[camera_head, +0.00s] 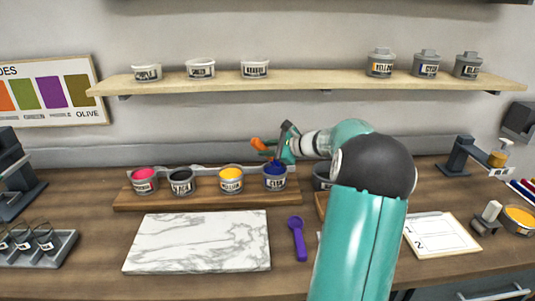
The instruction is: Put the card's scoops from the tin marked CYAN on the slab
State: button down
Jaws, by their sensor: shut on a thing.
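The tin marked CYAN (276,184) stands at the right end of a row of open tins on a wooden board, with dark blue powder in it. My gripper (279,151) is just above this tin, shut on a small orange tool (260,145) that looks like a scoop. The white marbled slab (197,242) lies bare in front of the tins. A white card (439,235) lies on the counter to the right, its writing too small to read fully.
Tins of pink (144,181), black (181,182) and yellow (231,180) stand left of the CYAN tin. A purple scoop (298,238) lies right of the slab. My arm hides part of the counter. A shelf (320,86) with pots hangs above.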

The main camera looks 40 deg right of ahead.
notch_tip(320, 180, up, 5)
jog(key=shift+r, duration=0.1)
dwell(0.4)
dwell(1.2)
